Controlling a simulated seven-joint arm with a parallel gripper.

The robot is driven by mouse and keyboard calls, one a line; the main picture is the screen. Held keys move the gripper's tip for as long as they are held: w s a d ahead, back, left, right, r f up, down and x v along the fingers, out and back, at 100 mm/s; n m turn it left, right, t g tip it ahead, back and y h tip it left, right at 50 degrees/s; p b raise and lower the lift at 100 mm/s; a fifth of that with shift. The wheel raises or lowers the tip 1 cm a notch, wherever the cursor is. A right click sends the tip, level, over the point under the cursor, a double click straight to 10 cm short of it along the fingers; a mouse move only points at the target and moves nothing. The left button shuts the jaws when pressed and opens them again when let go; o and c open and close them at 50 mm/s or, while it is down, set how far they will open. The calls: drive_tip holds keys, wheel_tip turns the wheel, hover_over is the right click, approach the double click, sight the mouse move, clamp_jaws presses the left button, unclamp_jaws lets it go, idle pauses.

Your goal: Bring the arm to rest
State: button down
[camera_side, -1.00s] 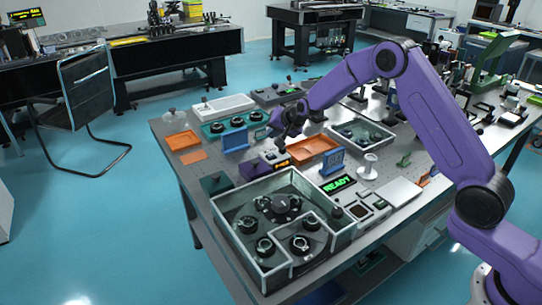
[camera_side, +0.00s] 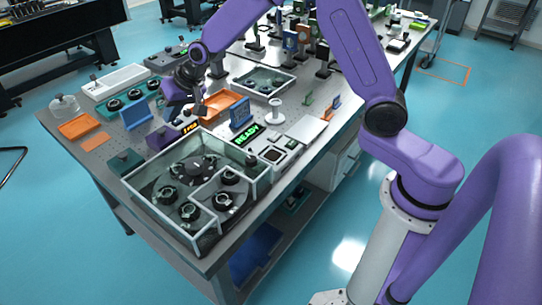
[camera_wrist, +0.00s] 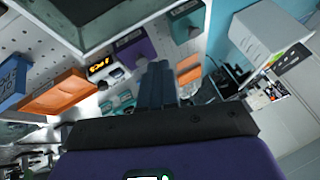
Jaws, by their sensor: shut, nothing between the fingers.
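My purple arm (camera_side: 357,55) reaches from its base at the right over the perforated table (camera_side: 291,103). My gripper (camera_side: 200,108) hangs above the table beside an orange tray (camera_side: 222,103), near a small lit display (camera_side: 189,127). In the wrist view my gripper (camera_wrist: 157,70) shows dark fingers together with nothing held. Whether the fingertips touch anything below cannot be told.
A clear-walled bin (camera_side: 190,222) with round dark mounts stands at the front. A READY display (camera_side: 247,135), a blue holder (camera_side: 240,112), a purple block (camera_side: 163,138) and a white spool (camera_side: 276,110) are close by.

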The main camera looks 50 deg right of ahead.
drive_tip(key=s+a+r+n+g, duration=0.2)
drive_tip(key=s+n, duration=0.2)
drive_tip(key=s, duration=0.7)
drive_tip(key=s+d+n+g+h, duration=0.1)
drive_tip(key=s+d+n, duration=0.2)
drive_tip(key=s, duration=0.7)
drive_tip(key=s+d+r+n+g, duration=0.1)
drive_tip(key=s+d+n, duration=0.3)
drive_tip(key=s, duration=0.6)
drive_tip(key=s+d+r+n+g+h, duration=0.1)
drive_tip(key=s+d, duration=0.4)
drive_tip(key=s, duration=0.5)
drive_tip(key=n+g, duration=0.1)
drive_tip(key=n, duration=0.1)
drive_tip(key=shift+s+d+n+h, duration=0.15)
drive_tip(key=shift+n+h, duration=0.15)
